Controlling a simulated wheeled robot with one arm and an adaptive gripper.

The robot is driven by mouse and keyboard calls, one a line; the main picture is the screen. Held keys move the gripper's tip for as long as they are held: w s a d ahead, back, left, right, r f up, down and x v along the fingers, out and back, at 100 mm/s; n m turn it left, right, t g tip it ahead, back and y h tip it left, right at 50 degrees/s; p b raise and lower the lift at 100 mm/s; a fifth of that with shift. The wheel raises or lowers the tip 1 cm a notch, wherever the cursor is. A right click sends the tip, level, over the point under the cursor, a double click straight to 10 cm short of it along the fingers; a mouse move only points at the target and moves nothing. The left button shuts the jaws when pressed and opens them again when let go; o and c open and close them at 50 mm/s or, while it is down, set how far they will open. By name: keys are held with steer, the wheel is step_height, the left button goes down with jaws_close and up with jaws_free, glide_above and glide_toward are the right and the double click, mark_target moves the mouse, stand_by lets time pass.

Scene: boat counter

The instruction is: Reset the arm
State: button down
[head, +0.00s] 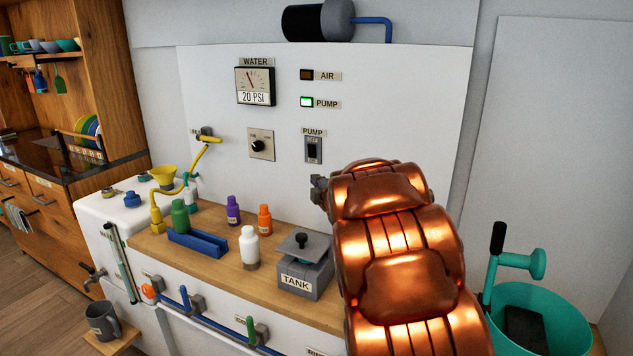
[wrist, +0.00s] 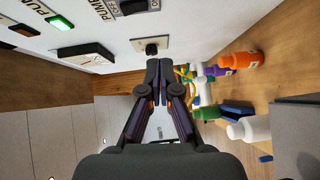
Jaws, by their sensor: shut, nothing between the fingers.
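My copper-coloured arm (head: 400,250) reaches up in front of the right part of the counter in the head view. My gripper (wrist: 159,66) shows in the wrist view with its two dark fingers together and nothing between them. The fingertips appear just in front of the panel's knob plate (wrist: 151,44); whether they touch it cannot be told. In the head view the gripper is mostly hidden behind the arm, with only a small grey part showing at its left side.
Several bottles, including a white one (head: 249,248) and an orange one (head: 265,219), stand on the wooden counter (head: 215,258) beside the TANK box (head: 305,270). A blue tray (head: 197,242) sits left. A teal bin (head: 570,318) stands right. The pump switch (head: 313,150) is on the white panel.

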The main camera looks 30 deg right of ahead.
steer(key=shift+a, duration=0.1)
stand_by(0.3)
steer(key=s+a+f+m+g+p, duration=0.1)
steer(key=s+a+m+g, duration=0.1)
steer(key=s, duration=0.2)
steer(key=s+a+f+m+g, duration=0.1)
steer(key=s+a+m+g, duration=0.1)
steer(key=s+a+m, duration=0.1)
steer(key=s+a+f+m+g+p, duration=0.1)
steer(key=s+a+f+m+g, duration=0.1)
steer(key=s, duration=0.2)
steer(key=shift+s+a+m+g+h+p, duration=0.25)
steer(key=shift+s+m+g+h+p, duration=0.05)
steer(key=shift+m+g+p, duration=0.1)
steer(key=s+a+f+m+g+y+p, duration=0.1)
steer(key=s+a+m+g, duration=0.1)
steer(key=s+a+g, duration=0.2)
steer(key=s+a+f+m+g+y+p, duration=0.1)
steer(key=s+a, duration=0.9)
steer(key=s, duration=1)
steer(key=s+a+f+m+g+y+p, duration=0.1)
steer(key=s+a+g, duration=0.5)
steer(key=s, duration=0.6)
steer(key=a+m+y, duration=0.1)
steer(key=m, duration=0.1)
steer(key=shift+s+f+m+g+y+p, duration=0.15)
steer(key=shift+f+m+g+y+p, duration=0.15)
steer(key=shift+m+y, duration=0.1)
